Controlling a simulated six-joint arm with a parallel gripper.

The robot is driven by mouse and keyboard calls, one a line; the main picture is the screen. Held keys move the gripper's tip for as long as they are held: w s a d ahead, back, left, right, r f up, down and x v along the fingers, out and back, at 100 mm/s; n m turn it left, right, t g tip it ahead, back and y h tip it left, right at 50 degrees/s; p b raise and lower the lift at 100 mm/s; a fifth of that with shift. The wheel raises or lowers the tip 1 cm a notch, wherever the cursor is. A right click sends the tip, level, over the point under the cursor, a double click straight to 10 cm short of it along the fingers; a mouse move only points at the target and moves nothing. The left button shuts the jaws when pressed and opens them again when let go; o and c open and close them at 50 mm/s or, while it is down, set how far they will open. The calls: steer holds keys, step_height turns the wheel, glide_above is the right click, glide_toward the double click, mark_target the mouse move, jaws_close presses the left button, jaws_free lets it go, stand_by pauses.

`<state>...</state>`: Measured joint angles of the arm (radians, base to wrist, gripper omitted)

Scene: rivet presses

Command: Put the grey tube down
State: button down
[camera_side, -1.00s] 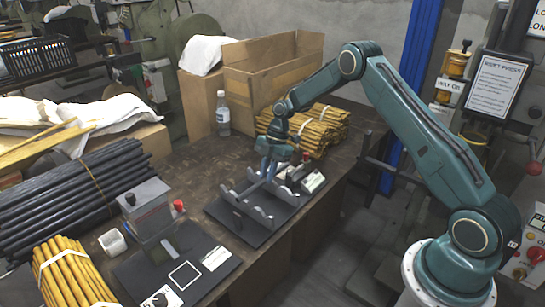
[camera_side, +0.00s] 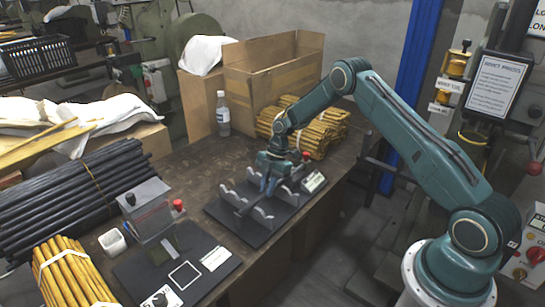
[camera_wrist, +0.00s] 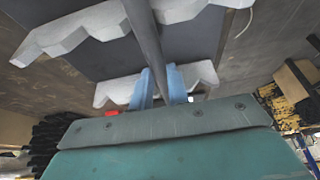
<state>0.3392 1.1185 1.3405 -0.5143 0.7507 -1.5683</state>
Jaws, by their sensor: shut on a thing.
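The grey tube (camera_wrist: 144,32) runs between two light grey notched racks, the far rack (camera_wrist: 95,27) and the near rack (camera_wrist: 115,90), in the wrist view. In the side view the tube (camera_side: 246,207) lies low across the fixture's racks (camera_side: 262,216). My gripper (camera_side: 268,190) is down at the fixture with its blue fingers shut on the tube; the fingers (camera_wrist: 161,86) also show in the wrist view on either side of it. I cannot tell whether the tube touches the notches. The fixture's dark base plate (camera_side: 238,226) lies on the bench.
A small press (camera_side: 148,209) stands left of the fixture, with a dark mat (camera_side: 137,268) before it. Behind are bundled yellow rods (camera_side: 315,130), a bottle (camera_side: 223,118) and a cardboard box (camera_side: 270,78). Black rods (camera_side: 75,190) lie at left.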

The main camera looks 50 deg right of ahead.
steer(key=shift+f, duration=0.1)
steer(key=c, duration=1.4)
jaws_free()
steer(key=shift+o, duration=0.2)
steer(key=v, duration=1.3)
steer(key=shift+r, duration=0.3)
steer(key=shift+w+d, duration=0.1)
